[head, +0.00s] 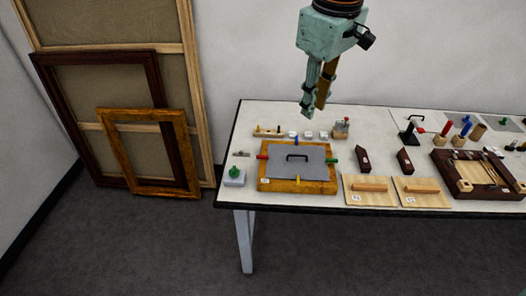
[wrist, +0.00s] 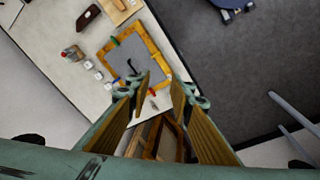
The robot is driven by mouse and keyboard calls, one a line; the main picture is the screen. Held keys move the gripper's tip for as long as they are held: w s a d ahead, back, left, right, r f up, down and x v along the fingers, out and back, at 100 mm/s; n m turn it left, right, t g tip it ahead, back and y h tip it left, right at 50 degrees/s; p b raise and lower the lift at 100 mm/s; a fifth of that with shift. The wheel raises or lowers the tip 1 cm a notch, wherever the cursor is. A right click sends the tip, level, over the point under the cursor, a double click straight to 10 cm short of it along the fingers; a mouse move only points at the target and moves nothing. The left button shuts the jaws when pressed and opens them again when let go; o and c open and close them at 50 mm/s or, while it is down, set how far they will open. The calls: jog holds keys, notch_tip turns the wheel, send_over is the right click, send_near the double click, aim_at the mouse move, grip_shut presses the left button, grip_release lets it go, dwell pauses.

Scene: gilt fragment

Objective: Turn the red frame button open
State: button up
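The gilt frame (head: 263,183) lies flat on the table with a grey panel (head: 313,165) inside it; a black handle (head: 297,156) is on the panel. The red frame button (head: 262,157) is at the frame's left side. A green button (head: 333,161) is on the right side, and a yellow one (head: 297,181) is at the front. My gripper (head: 314,110) hangs above the back of the frame, open and empty, touching nothing. In the wrist view the frame (wrist: 157,49) lies beyond my open fingers (wrist: 163,84); the red button (wrist: 152,91) shows between them, small.
A grey block with a green knob (head: 234,177) stands left of the frame. Small white blocks (head: 308,134) stand behind it. Dark blocks (head: 363,160) and wooden boards (head: 368,189) are to the right. Large frames (head: 150,150) lean against the wall. Air above the frame is clear.

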jog(key=w+a+f+n+p, duration=0.2)
jog(key=w+a+f, duration=0.15)
jog(key=w, duration=0.25)
jog(key=w+a+f+n+p, duration=0.2)
jog(key=w+a+f, duration=0.1)
jog(key=w+f, duration=0.25)
jog(key=n+g+p, duration=0.2)
jog(key=n+p, duration=0.2)
send_over(263, 156)
notch_tip(263, 156, down, 14)
jog(key=shift+w+a, duration=0.1)
jog(key=shift+a, duration=0.05)
jog(key=shift+f, duration=0.1)
jog(key=shift+f+p, duration=0.9)
jog(key=shift+f, duration=5.8)
jog(key=shift+c, duration=0.3)
grip_shut()
